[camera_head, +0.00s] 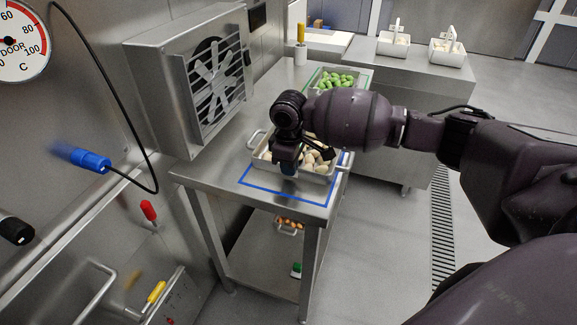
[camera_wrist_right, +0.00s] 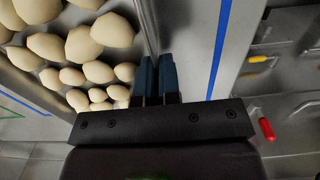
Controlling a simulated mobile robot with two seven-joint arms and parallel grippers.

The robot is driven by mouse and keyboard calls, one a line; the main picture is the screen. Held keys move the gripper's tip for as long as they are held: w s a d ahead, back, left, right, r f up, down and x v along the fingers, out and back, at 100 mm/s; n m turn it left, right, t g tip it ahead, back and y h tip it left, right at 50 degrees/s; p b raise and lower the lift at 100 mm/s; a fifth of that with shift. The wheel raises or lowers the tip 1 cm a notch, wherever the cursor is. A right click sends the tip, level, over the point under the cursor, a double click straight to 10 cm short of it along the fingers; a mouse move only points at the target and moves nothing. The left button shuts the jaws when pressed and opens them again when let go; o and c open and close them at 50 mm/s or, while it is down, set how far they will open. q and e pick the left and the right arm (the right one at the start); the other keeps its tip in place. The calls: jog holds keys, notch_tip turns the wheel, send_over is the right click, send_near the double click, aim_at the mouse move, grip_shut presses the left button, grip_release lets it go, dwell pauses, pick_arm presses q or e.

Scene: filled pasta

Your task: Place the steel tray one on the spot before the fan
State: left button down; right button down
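A steel tray (camera_head: 321,178) full of pale round pieces sits on or just above the steel table in front of the fan (camera_head: 213,82). A blue outline (camera_head: 285,197) on the tabletop shows in front of the tray and along its right side. My right gripper (camera_head: 288,167) is at the tray's front side, hiding part of it. In the right wrist view, the fingers (camera_wrist_right: 157,75) are close together at the tray's wall (camera_wrist_right: 148,25), which runs between them. A blue line (camera_wrist_right: 219,50) lies apart from that wall. My left gripper is not in view.
A tray of green pieces (camera_head: 338,79) stands behind, by a green outline. A second table (camera_head: 400,62) at the back bears two white containers. A shelf below holds a small tray (camera_head: 289,225).

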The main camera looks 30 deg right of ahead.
jog(key=shift+r, duration=0.2)
jog(key=shift+f, duration=0.15)
jog(key=c, duration=1.3)
grip_release()
notch_tip(320, 180, up, 12)
jog(key=shift+r+p, duration=0.1)
jog(key=shift+p, duration=1)
